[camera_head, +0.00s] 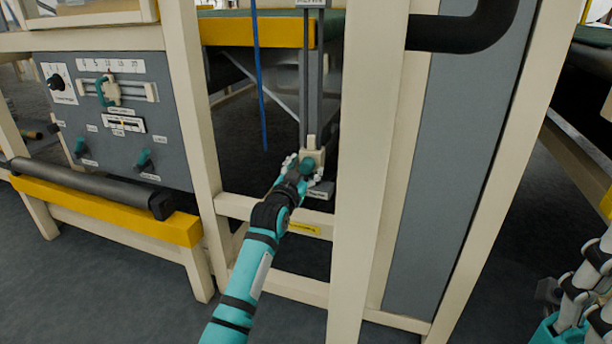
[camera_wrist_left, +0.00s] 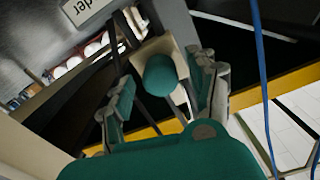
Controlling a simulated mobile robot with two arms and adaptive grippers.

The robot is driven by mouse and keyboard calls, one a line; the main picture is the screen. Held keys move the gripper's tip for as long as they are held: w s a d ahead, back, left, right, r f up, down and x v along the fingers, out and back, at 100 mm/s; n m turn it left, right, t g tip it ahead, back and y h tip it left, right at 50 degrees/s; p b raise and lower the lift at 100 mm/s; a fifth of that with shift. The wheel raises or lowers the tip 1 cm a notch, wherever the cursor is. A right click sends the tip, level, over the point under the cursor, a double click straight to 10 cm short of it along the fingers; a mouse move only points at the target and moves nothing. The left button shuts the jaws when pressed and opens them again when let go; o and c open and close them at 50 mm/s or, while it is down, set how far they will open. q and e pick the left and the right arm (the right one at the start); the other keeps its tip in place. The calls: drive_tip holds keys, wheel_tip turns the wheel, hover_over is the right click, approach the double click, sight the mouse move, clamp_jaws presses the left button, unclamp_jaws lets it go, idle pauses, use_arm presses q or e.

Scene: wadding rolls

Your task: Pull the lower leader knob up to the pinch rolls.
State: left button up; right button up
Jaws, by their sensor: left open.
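The lower leader knob (camera_head: 308,163) is a teal ball on a cream block at the low end of a vertical dark rail (camera_head: 313,80). In the left wrist view the knob (camera_wrist_left: 160,75) sits between the two fingers of my left gripper (camera_wrist_left: 165,95). The fingers are apart, with visible gaps to the ball on both sides. In the head view my left gripper (camera_head: 305,172) reaches the block from below. Part of my right gripper (camera_head: 585,285) shows at the right edge; its fingertips are unclear. I cannot make out the pinch rolls.
Cream posts (camera_head: 368,170) stand right and left of the rail. A blue cord (camera_head: 260,80) hangs left of it. A yellow-edged beam (camera_head: 257,32) crosses above. A grey control panel (camera_head: 115,120) and a dark roller (camera_head: 90,188) are at the left.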

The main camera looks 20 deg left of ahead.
use_arm(q)
drive_tip(key=shift+w, duration=0.6)
clamp_jaws()
